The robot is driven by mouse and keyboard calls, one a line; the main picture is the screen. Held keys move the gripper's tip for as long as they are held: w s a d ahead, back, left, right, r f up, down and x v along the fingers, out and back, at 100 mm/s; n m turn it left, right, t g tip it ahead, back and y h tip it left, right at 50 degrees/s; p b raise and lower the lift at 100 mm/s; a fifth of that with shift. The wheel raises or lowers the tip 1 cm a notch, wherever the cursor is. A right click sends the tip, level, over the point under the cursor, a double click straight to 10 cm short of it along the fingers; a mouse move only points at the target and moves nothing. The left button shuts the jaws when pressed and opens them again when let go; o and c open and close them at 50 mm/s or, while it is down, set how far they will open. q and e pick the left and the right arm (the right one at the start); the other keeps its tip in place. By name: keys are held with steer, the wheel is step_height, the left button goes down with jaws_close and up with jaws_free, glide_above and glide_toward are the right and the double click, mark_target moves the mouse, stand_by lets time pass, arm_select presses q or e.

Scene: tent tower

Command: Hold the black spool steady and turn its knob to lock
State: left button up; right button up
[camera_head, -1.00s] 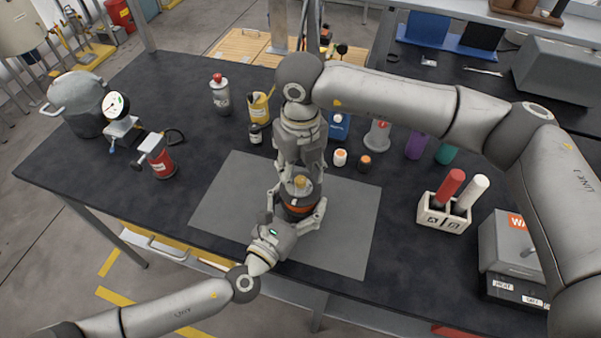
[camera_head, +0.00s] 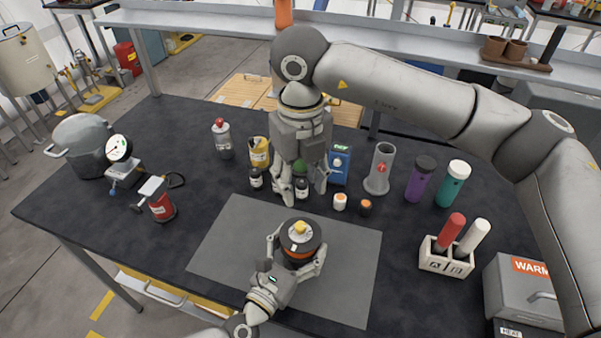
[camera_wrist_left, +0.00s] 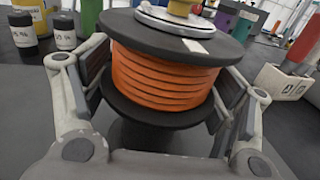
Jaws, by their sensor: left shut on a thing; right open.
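The black spool (camera_head: 300,250) with orange line wound on it stands upright on the grey mat (camera_head: 226,240). A yellow knob (camera_head: 299,228) sits on a pale disc on its top. My left gripper (camera_head: 297,264) is shut around the spool's sides, and the left wrist view shows its fingers on both sides of the orange winding (camera_wrist_left: 165,75). My right gripper (camera_head: 301,192) is open above the back edge of the mat, apart from the spool, with its fingers pointing down. The knob's lock marks are too small to read.
Behind the mat are small bottles (camera_head: 256,178), an orange-capped jar (camera_head: 365,207), a blue box (camera_head: 340,166) and a grey holder (camera_head: 380,170). A white caddy (camera_head: 446,259) stands to the right, a red canister (camera_head: 160,205) to the left. The mat around the spool is clear.

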arm_select(q)
steer(key=o, duration=1.5)
